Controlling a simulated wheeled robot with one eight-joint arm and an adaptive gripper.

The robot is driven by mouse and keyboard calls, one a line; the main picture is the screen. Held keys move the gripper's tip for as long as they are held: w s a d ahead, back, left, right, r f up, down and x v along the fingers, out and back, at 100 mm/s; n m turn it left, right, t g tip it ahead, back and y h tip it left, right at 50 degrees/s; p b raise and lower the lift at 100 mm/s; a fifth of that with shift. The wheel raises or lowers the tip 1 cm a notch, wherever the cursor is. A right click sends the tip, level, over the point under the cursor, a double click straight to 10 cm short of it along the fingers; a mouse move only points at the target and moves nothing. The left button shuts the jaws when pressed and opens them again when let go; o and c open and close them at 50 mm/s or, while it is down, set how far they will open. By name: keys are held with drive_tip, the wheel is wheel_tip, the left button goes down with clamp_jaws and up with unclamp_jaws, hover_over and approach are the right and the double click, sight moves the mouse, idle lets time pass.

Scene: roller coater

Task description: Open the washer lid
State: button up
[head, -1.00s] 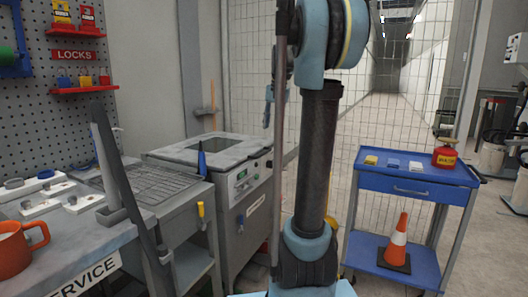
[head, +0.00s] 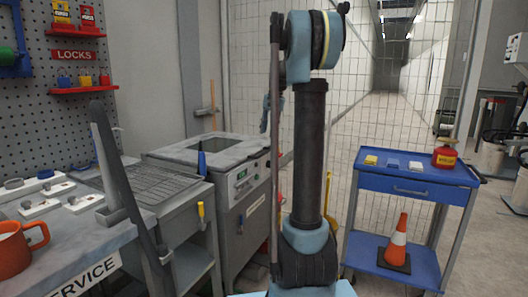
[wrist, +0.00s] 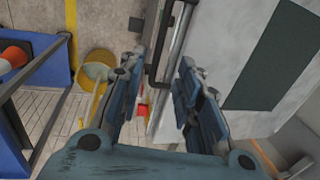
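The washer (head: 237,215) is a grey box with a front control panel, left of my arm in the head view. Its pale lid (head: 165,151) lies flat on top with a darker rectangular panel; it looks shut. In the wrist view the lid (wrist: 217,75) fills the right side, with the dark panel beyond. A dark bar-like handle (wrist: 153,78) runs along its near edge. My gripper (wrist: 161,68) is open, its fingers on either side of the handle in the picture; I cannot tell whether they touch it. In the head view my arm mostly hides the gripper.
A workbench (head: 75,245) with an orange mug (head: 18,248) stands left of the washer. A blue cart (head: 415,185) with a traffic cone (head: 397,243) stands at right. A yellow bucket (wrist: 97,70) is on the floor near the washer. Wire mesh fencing closes the back.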

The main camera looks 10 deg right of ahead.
drive_tip(key=f, duration=0.3)
drive_tip(key=a+f, duration=0.1)
drive_tip(key=f, duration=0.2)
drive_tip(key=w+f, duration=0.1)
drive_tip(key=f, duration=0.2)
drive_tip(key=shift+a+f, duration=0.3)
drive_tip(key=shift+f, duration=0.05)
